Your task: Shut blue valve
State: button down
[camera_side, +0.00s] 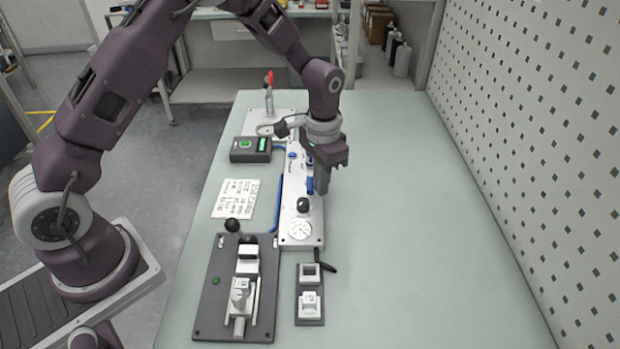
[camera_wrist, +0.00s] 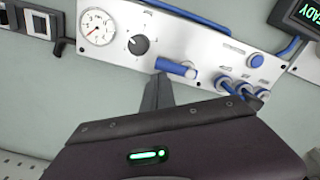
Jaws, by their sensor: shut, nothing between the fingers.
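The blue valve is a blue lever (camera_wrist: 172,67) on a silver panel (camera_wrist: 120,50). In the wrist view the lever lies roughly along the panel's length, its free end toward the black knob. In the side view part of the blue valve (camera_side: 310,184) shows beside my gripper (camera_side: 322,187), which hides some of it. My gripper also shows in the wrist view (camera_wrist: 158,84); its fingers are closed together and empty. The fingertips are beside the lever's free end, at the panel's near edge. I cannot tell whether they touch it.
The panel also bears a gauge (camera_wrist: 97,27), a black knob (camera_wrist: 139,45) and several blue fittings (camera_wrist: 257,61). A lit green-display box (camera_side: 250,149), a written card (camera_side: 238,198) and a dark fixture plate (camera_side: 212,310) lie to the left. The table (camera_side: 410,210) is clear on the right.

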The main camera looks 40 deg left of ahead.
jog(key=shift+s, duration=0.1)
jog(key=shift+s+a, duration=0.3)
jog(key=shift+a, duration=0.05)
jog(key=shift+s+a, duration=0.25)
jog(key=shift+s, duration=0.15)
dwell(0.4)
jog(key=shift+s+a, duration=0.35)
jog(key=shift+a, duration=0.05)
